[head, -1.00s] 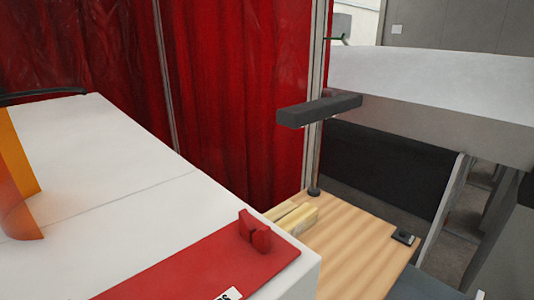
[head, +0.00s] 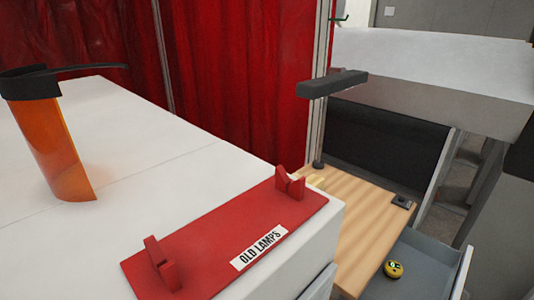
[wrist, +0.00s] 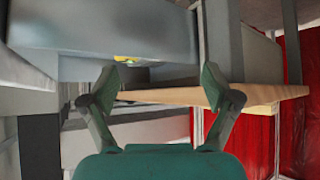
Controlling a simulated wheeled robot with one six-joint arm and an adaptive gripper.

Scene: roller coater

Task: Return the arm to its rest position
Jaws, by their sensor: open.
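My gripper (wrist: 158,85) shows in the wrist view with its two fingers spread apart and nothing between them. Beyond the fingertips are a grey drawer (wrist: 120,35) and the edge of a wooden board (wrist: 190,95). A small yellow patch shows at the drawer's lower edge, too partial to identify in that view. My gripper does not show in the head view.
A red holder (head: 215,240) labelled OLD LAMPS lies on the white top (head: 110,190), its cradles empty. An orange dispenser (head: 62,145) stands at left. A yellow round object (head: 393,269) sits in an open grey drawer (head: 428,258). A lamp (head: 332,83) stands over the wooden table (head: 350,205).

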